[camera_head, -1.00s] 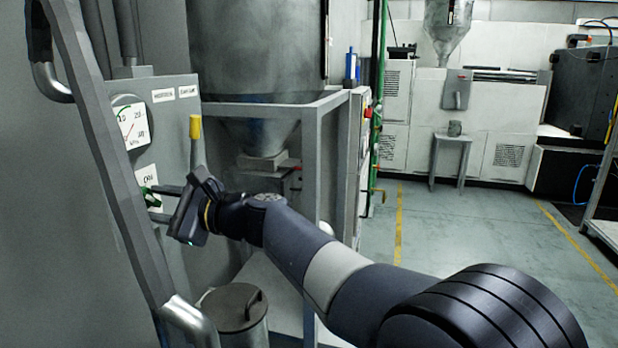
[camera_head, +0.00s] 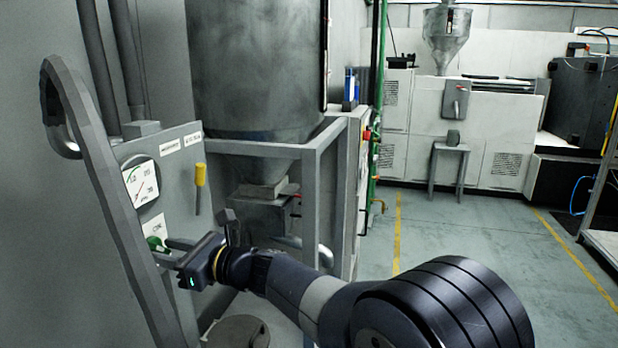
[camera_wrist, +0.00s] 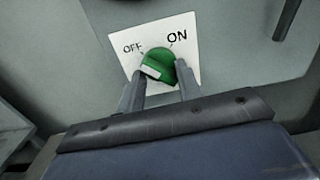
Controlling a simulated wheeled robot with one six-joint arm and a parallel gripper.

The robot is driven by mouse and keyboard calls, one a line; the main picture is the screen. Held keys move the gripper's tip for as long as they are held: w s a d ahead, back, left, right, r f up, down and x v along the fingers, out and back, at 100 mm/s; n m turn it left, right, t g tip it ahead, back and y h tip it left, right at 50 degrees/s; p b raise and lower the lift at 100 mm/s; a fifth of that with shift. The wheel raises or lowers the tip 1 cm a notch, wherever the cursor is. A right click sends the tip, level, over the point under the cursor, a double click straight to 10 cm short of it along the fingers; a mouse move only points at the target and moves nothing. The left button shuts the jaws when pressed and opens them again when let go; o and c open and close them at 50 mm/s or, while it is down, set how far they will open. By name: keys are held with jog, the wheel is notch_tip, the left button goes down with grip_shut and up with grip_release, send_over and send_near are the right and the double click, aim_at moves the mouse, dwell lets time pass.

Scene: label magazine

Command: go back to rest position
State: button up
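A green knob (camera_wrist: 158,66) sits on a white plate (camera_wrist: 120,20) lettered OFF and ON in the wrist view. The knob has a pale mark on its lower left side. My gripper (camera_wrist: 160,74) faces it, with its two fingers apart, one on each side of the knob in the picture. I cannot tell if either finger touches it. In the head view, the knob (camera_head: 157,243) is on the grey panel at left, and my gripper (camera_head: 170,253) reaches to it from the right.
A slanted grey handrail (camera_head: 105,190) stands close left of my gripper. The panel carries a round gauge (camera_head: 141,184) and a yellow-capped lever (camera_head: 200,175). A hopper frame (camera_head: 313,200) stands behind my arm. A lidded can (camera_head: 235,332) is below. Open floor (camera_head: 480,255) lies right.

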jog(key=shift+m+p, duration=0.8)
